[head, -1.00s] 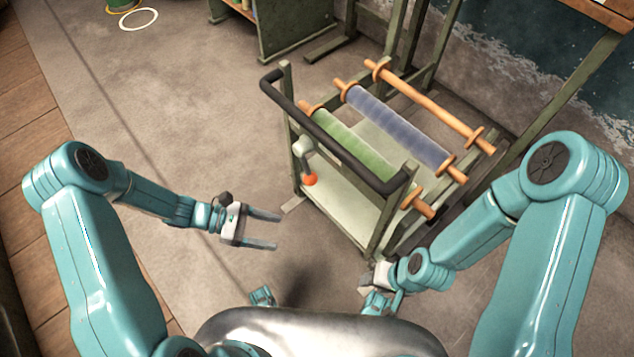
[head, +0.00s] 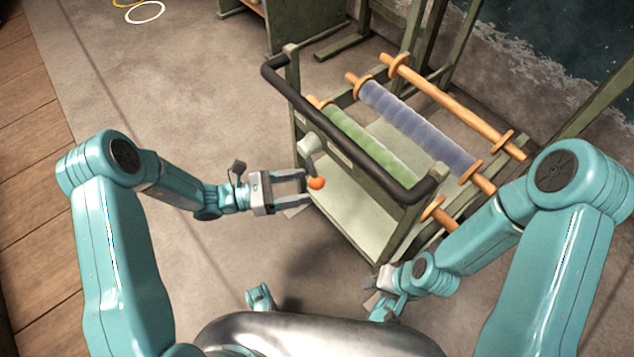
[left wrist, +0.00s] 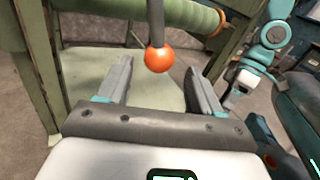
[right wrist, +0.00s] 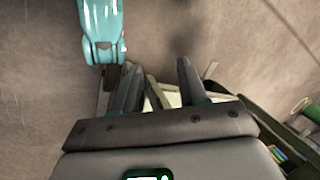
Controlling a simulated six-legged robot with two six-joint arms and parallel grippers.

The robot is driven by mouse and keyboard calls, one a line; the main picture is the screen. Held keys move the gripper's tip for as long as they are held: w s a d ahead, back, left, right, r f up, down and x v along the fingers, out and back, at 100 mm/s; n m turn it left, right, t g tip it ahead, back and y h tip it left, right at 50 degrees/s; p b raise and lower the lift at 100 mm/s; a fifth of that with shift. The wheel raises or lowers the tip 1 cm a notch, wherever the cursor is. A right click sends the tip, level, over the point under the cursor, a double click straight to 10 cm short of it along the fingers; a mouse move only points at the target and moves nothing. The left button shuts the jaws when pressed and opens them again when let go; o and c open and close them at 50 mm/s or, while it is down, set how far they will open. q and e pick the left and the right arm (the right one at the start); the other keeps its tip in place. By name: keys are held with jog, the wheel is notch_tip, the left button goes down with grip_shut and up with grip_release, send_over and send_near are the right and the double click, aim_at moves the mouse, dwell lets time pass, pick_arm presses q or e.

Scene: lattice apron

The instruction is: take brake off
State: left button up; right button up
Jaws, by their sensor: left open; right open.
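The brake lever is a grey lever with an orange ball knob (head: 316,183) on the near left side of a green cart (head: 345,208). The knob also shows in the left wrist view (left wrist: 158,59), hanging on its grey rod between and a little beyond the fingertips. My left gripper (head: 305,188) is open, its two fingers pointing at the knob from the left; I cannot tell if either touches it. My right gripper (right wrist: 155,75) is open and empty. In the head view it is low by the cart's near right corner, its fingers hard to make out.
The cart carries a green roll (head: 370,150), a blue roll (head: 415,125) and a bare orange rod (head: 450,100). A black handlebar (head: 340,130) runs along its near top. Another green stand is at the back. Floor left of the cart is clear, with rings (head: 146,12) far off.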

aim_at(312, 178)
pick_arm(q)
jog(key=b+x, duration=0.1)
jog(key=x, duration=0.4)
jog(key=shift+w, duration=0.1)
grip_shut()
jog(key=shift+w+a+f+m+y, duration=0.2)
jog(key=shift+w+a+m+y, duration=0.4)
jog(key=shift+m, duration=0.3)
jog(key=w+a+m+y, duration=0.3)
jog(key=w+a+m, duration=0.1)
jog(key=m, duration=0.1)
jog(key=shift+w+a+r+t, duration=0.2)
jog(key=shift+r+t, duration=0.05)
jog(key=shift+t, duration=0.15)
jog(key=shift+a, duration=0.1)
